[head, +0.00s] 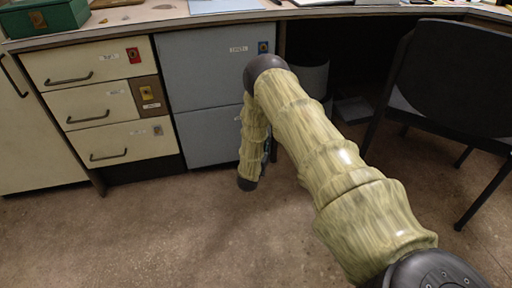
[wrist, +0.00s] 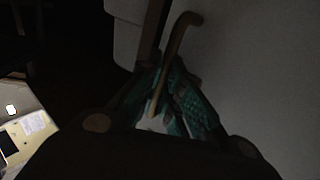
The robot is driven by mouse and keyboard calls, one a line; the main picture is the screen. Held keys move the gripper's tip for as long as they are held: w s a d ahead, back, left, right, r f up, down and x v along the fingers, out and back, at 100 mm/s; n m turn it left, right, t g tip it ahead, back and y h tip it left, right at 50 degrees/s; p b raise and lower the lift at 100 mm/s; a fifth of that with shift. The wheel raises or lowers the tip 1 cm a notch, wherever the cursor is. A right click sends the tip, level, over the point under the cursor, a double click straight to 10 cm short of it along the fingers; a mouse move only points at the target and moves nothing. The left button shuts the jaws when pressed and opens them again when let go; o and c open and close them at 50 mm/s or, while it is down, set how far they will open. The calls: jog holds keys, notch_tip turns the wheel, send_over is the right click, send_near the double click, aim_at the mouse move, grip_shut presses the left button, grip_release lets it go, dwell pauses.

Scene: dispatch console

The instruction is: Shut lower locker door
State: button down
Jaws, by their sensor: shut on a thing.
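The lower locker door (head: 209,138) is the grey panel below another grey door, in the middle left of the head view. It looks about flush with the front, but my arm covers its right side, so a small gap cannot be ruled out. My gripper is mostly hidden behind my arm in the head view, near the door's right edge. In the wrist view my gripper (wrist: 165,105) has its teal fingers closed around a thin curved brownish handle (wrist: 181,35). A broad grey surface (wrist: 260,70), apparently the door, lies beside the handle.
The upper grey door (head: 205,65) has a label and a blue lock plate. Cream drawers (head: 85,62) stand to the left. A dark chair (head: 455,80) stands at the right. The floor (head: 130,235) in front is clear. The wrist view is very dark.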

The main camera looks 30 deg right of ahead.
jog(key=shift+w+d+r, duration=0.1)
jog(key=shift+w+d, duration=0.05)
jog(key=shift+w, duration=0.2)
jog(key=c, duration=1.8)
grip_release()
jog(key=shift+w, duration=0.1)
jog(key=shift+c, duration=0.2)
jog(key=shift+s+a, duration=0.3)
jog(key=v, duration=1.1)
jog(key=shift+s, duration=0.25)
jog(key=shift+a, duration=0.1)
